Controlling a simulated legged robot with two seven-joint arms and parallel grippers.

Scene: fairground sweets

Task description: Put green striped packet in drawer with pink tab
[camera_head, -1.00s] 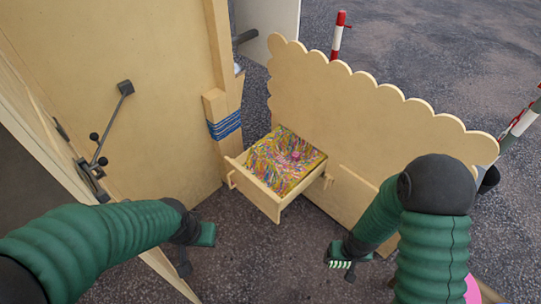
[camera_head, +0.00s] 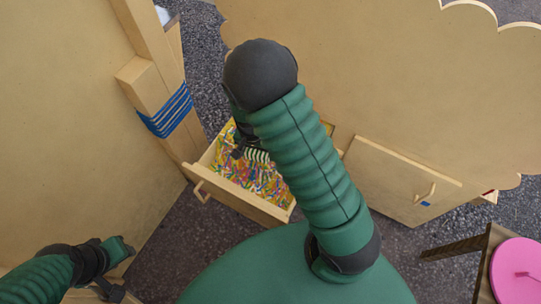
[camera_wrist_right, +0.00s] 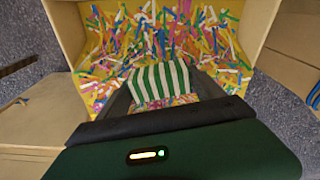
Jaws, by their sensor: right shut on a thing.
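The green and white striped packet (camera_wrist_right: 160,80) is between the fingers of my right gripper (camera_head: 243,150), which is shut on it. In the head view the packet (camera_head: 257,155) is partly covered by my right arm. The gripper is over the open drawer (camera_head: 235,192), which is filled with coloured paper strips; the wrist view shows the packet in front of these strips. I cannot tell whether the packet touches them. No pink tab shows on this drawer now; my arm hides part of it. My left gripper (camera_head: 117,268) is at the lower left, away from the drawer; its jaw opening is unclear.
A closed drawer (camera_head: 390,175) with a blue tab (camera_head: 425,204) is to the right. A wooden post with blue cord (camera_head: 168,112) stands close left of the open drawer. A round pink thing (camera_head: 520,270) lies on a wooden surface at lower right.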

